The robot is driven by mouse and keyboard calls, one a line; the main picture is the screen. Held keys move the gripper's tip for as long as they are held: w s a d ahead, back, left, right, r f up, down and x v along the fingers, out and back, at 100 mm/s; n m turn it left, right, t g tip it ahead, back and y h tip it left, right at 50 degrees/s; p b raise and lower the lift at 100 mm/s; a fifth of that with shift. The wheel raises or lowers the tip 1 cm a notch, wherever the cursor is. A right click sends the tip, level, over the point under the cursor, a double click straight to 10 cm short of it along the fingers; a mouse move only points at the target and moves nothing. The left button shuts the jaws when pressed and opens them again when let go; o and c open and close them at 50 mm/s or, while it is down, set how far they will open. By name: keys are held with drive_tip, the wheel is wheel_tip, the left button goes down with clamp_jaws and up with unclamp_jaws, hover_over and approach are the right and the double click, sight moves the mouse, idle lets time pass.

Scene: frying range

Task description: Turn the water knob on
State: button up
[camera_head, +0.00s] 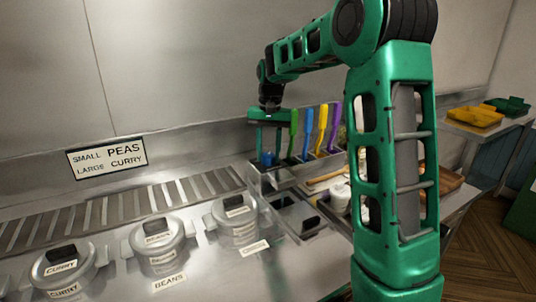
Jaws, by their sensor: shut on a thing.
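My green gripper (268,152) points down at the back of the counter, at the left end of the row of coloured utensils. Its two fingers are shut on a small blue piece (267,159), which I take to be the water knob. The piece is small and partly hidden by the fingers, so I cannot tell how far it is turned. No running water shows in this view.
Several utensils with coloured handles (321,128) stand just right of my gripper. Lidded pots (158,240) sit in the steel counter at the front left. A slotted vent (130,204) runs behind them. Yellow (474,117) and green trays (508,106) stand at the far right.

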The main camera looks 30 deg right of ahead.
sight(269, 154)
drive_tip(key=shift+w+r, duration=0.15)
drive_tip(key=o, duration=1)
drive_tip(key=shift+a, duration=0.1)
drive_tip(key=shift+o, duration=0.2)
wheel_tip(269, 154, up, 10)
drive_tip(key=shift+r, duration=0.25)
